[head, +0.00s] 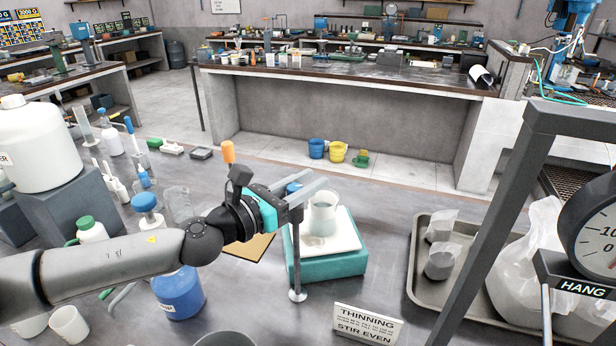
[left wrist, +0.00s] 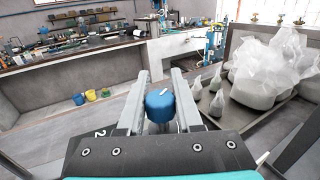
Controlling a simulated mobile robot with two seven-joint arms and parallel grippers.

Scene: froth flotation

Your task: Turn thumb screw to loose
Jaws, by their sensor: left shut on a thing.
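The thumb screw (left wrist: 160,103) is a blue round knob with a white mark on its top. In the left wrist view it sits between the two grey fingers of my left gripper (left wrist: 158,90), which is shut on it. The white mark lies slanted in the wrist view. My right gripper is not in view.
A clear beaker (head: 322,220) stands on the teal scale (head: 335,266) close behind the gripper. A blue-filled bottle (head: 180,295) and a white sign (head: 366,326) are nearby. A tray (head: 416,262) with bags and a dark frame (head: 497,215) stand to the right.

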